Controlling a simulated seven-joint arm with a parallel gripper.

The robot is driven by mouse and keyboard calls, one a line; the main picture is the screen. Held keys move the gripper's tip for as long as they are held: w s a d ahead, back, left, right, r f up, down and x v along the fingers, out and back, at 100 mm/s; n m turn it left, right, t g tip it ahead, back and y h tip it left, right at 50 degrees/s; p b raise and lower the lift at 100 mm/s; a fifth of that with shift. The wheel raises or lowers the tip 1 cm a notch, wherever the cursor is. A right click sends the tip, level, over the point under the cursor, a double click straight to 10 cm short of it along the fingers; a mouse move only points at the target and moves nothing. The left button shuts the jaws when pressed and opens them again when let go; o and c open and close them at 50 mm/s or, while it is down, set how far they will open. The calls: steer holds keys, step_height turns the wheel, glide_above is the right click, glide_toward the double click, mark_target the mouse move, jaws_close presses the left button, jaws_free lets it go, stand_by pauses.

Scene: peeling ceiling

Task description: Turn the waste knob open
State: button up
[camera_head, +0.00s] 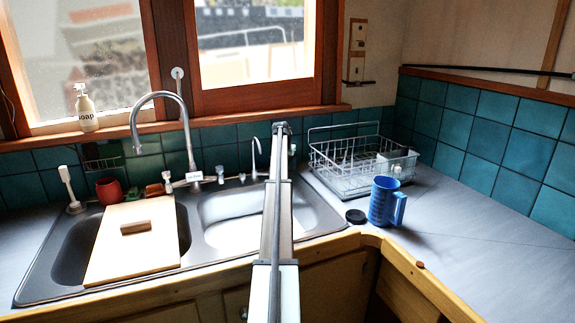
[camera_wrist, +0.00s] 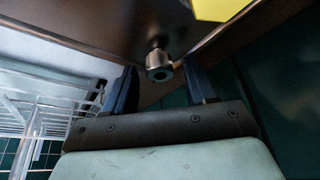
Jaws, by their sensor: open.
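A small metal knob (camera_wrist: 158,66) on a short stem, with a dark round end face, shows in the wrist view; I take it for the waste knob. It stands out from a dark, shiny metal surface. My gripper (camera_wrist: 160,72) is open, with one dark finger on each side of the knob. I see a gap on both sides, and cannot tell how deep the knob is between the fingers. In the head view my arm reaches over the right basin of the sink (camera_head: 328,215), and its end (camera_head: 282,130) is at the back. That knob is not clearly visible there.
A wire dish rack (camera_head: 345,180) stands right of my arm; it also shows in the wrist view (camera_wrist: 45,95). A small tap (camera_head: 254,160) stands just left. A blue mug (camera_head: 382,203) is on the counter. A cutting board (camera_head: 130,250) covers part of the left basin.

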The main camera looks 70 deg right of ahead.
steer(key=v, duration=1.4)
steer(key=shift+f, duration=0.15)
